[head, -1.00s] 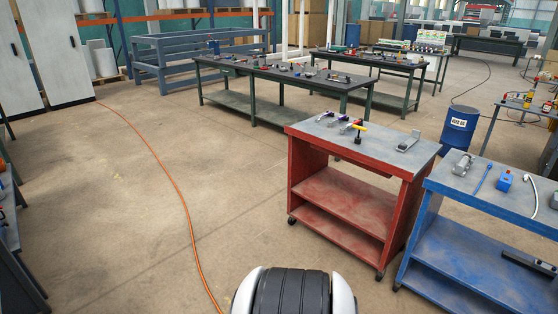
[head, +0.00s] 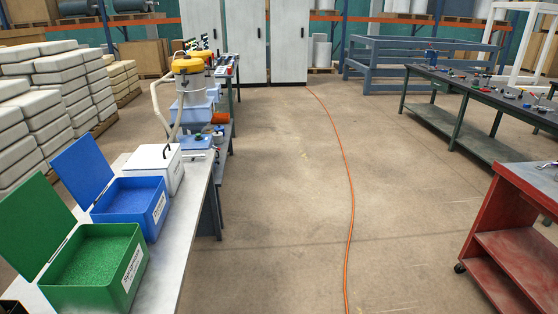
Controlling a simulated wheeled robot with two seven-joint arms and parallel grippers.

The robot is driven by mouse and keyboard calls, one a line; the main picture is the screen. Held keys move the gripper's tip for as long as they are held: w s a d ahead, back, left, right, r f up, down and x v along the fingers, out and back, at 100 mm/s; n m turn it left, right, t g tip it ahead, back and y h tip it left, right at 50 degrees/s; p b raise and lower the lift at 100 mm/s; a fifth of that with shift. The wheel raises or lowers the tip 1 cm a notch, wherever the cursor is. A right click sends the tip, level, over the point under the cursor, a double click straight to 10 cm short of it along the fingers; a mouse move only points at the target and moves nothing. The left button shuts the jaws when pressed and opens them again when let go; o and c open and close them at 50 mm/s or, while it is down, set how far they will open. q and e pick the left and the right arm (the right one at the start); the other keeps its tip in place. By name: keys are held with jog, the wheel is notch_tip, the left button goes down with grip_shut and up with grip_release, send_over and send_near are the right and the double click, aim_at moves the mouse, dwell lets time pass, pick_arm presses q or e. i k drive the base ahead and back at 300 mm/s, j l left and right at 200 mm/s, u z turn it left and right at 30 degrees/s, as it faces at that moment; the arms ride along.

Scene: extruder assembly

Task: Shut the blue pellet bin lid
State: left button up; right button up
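The blue pellet bin (head: 157,214) stands on a light grey bench at the left of the head view. It is full of blue pellets and has a white label on its side. Its blue lid (head: 82,170) stands open, tilted up and back to the left. A green bin (head: 127,270) with its green lid (head: 35,228) also open stands right in front of it, nearer to me. Neither of my grippers is in view.
A white box (head: 155,166) with a hose to a yellow-topped hopper (head: 187,66) stands behind the blue bin on the bench (head: 188,232). White sacks are stacked beyond at left. An orange cable (head: 350,200) crosses the open floor. A red cart (head: 510,230) stands at right.

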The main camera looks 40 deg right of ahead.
aim_at(84, 170)
jog(key=u, duration=0.85)
jog(key=i+l+u, duration=0.2)
jog(key=l+u, duration=0.2)
jog(key=l, duration=0.2)
jog(key=i+l+u, duration=0.15)
jog(key=l+u, duration=0.3)
jog(key=l, duration=0.2)
jog(key=l+u, duration=0.4)
jog(key=l, duration=0.3)
